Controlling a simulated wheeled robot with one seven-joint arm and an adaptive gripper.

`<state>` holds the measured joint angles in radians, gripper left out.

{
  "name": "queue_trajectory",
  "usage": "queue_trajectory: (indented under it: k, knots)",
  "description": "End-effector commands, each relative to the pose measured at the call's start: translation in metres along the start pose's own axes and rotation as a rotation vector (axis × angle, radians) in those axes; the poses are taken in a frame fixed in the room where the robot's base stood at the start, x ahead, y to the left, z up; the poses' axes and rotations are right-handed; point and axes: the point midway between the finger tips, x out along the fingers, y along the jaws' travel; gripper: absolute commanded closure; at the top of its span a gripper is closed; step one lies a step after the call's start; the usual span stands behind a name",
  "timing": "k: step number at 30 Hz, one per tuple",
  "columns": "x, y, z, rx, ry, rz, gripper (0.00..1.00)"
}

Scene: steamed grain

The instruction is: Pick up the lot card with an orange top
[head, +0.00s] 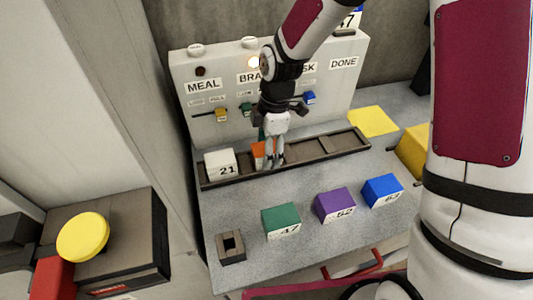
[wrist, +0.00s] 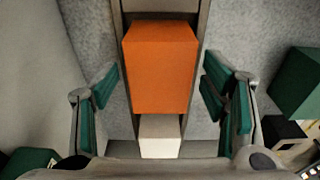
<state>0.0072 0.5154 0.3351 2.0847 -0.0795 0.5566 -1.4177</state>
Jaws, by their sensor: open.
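The lot card with an orange top (head: 257,149) is a block in the long dark tray (head: 318,154), partly hidden behind my gripper (head: 271,158) in the head view. In the wrist view the orange top (wrist: 160,68) lies centred between the two green-padded fingers of my gripper (wrist: 161,84). The fingers are open, one on each side of the card, with a visible gap at both sides. I cannot tell how far down the card's sides the fingertips reach.
A white-topped card numbered 21 (head: 220,164) sits left of the orange one in the tray. Green (head: 281,220), purple (head: 334,204) and blue (head: 382,190) cards stand in front on the counter. The panel (head: 213,128) with small levers rises behind. The tray's right part is empty.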

Motion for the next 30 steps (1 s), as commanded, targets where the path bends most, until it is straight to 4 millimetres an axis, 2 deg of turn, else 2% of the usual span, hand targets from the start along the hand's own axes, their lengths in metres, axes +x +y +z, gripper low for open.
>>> queue_trajectory:
  k: [9,16,25,30]
  knots:
    - [0.005,0.000,0.001,0.001,-0.001,0.000,0.36]
    - [0.005,0.000,0.000,0.000,-0.001,0.000,0.88]
    - [0.003,0.000,0.000,0.000,-0.001,0.001,0.88]
    - [-0.016,0.001,-0.002,0.000,-0.001,0.005,0.88]
